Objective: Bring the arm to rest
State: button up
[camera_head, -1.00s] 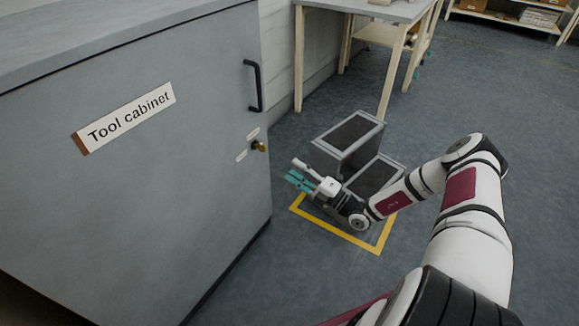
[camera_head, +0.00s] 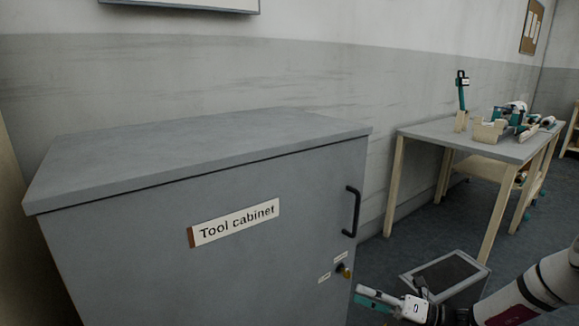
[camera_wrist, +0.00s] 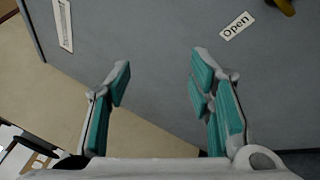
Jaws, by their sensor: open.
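My gripper (camera_head: 378,299) is low at the right of the head view, in front of the right part of the grey tool cabinet (camera_head: 120,250). My arm reaches in from the bottom right corner. In the wrist view my gripper (camera_wrist: 158,85) has its two teal-padded fingers spread apart with nothing between them. The cabinet's grey face fills much of the wrist view beyond the fingers, with a label reading "Open" (camera_wrist: 236,26). The cabinet door looks shut in the head view.
The cabinet has a black handle (camera_head: 352,211) and a brass lock or key (camera_head: 344,271). A table (camera_head: 430,131) with several tools and containers is at the right. The cabinet top is clear.

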jog(key=s+a+r+n+g+h, duration=0.4)
jog(key=s+r+n+g, duration=0.2)
jog(key=s+r+n, duration=0.35)
jog(key=s+a+r+n+g+h, duration=0.45)
jog(key=s+r+n, duration=0.35)
jog(key=s+n, duration=0.25)
jog(key=s+d+r+n+t+h, duration=0.1)
jog(key=s+d+r+n+h, duration=0.15)
jog(key=s+n, duration=0.35)
jog(key=s+d+r+n+t+h, duration=0.1)
jog(key=s+d+n+h, duration=0.25)
jog(key=s, duration=0.35)
jog(key=s+d+r+n+t+h, duration=0.1)
jog(key=s+d+r+n+h, duration=0.15)
jog(key=s+n, duration=0.35)
notch_tip(320, 180, up, 29)
jog(key=m+t+p, duration=0.1)
jog(key=t+p, duration=0.3)
jog(key=p, duration=2.3)
jog(key=shift+s+h, duration=0.3)
jog(key=shift+s, duration=0.05)
jog(key=shift+a+f, duration=0.1)
